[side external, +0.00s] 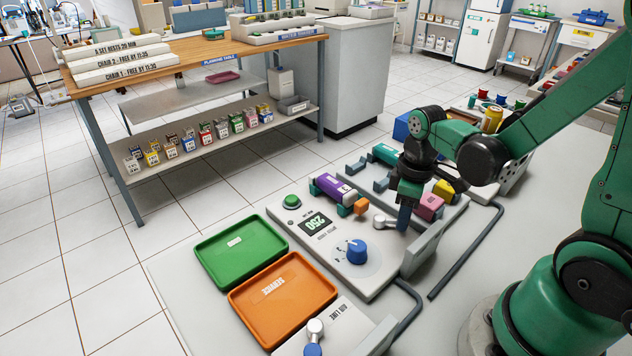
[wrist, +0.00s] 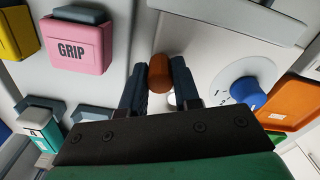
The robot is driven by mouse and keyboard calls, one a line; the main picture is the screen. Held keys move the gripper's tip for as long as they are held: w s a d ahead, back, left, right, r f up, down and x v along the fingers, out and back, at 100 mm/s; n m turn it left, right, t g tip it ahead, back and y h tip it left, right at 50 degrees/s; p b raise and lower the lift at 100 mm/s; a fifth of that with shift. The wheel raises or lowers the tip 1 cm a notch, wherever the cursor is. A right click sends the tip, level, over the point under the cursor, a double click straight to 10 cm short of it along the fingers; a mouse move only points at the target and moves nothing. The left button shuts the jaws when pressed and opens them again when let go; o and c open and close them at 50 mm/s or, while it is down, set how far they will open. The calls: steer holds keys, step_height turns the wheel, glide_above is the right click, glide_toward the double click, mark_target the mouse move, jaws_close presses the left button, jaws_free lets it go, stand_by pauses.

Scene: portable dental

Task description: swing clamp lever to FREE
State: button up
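A small lever (side external: 380,221) with a pale grey round pivot sits on the white console (side external: 375,278), right of the orange block. I take it to be the clamp lever; no FREE label is readable. My gripper (side external: 403,218) points down at the lever's right end and hides that end in the side view. In the wrist view an orange-brown rounded grip (wrist: 160,72) lies between the two dark fingertips of my gripper (wrist: 161,80). The fingers sit close along both its sides; I cannot tell whether they press on it.
A blue dial (side external: 357,251) and a 250 display (side external: 315,223) are on the console. A pink GRIP block (wrist: 78,45) is nearby. Green (side external: 241,249) and orange (side external: 283,298) trays lie left.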

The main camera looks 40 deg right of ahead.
steer(key=o, duration=0.4)
steer(key=shift+o, duration=0.2)
steer(key=shift+r, duration=2.85)
steer(key=w+a+r+m+t, duration=0.2)
steer(key=a+r+m+t, duration=0.2)
steer(key=a+r+t, duration=0.1)
steer(key=shift+w+a+m+t, duration=0.15)
steer(key=shift+a+m+t, duration=0.15)
steer(key=shift+a+t, duration=0.7)
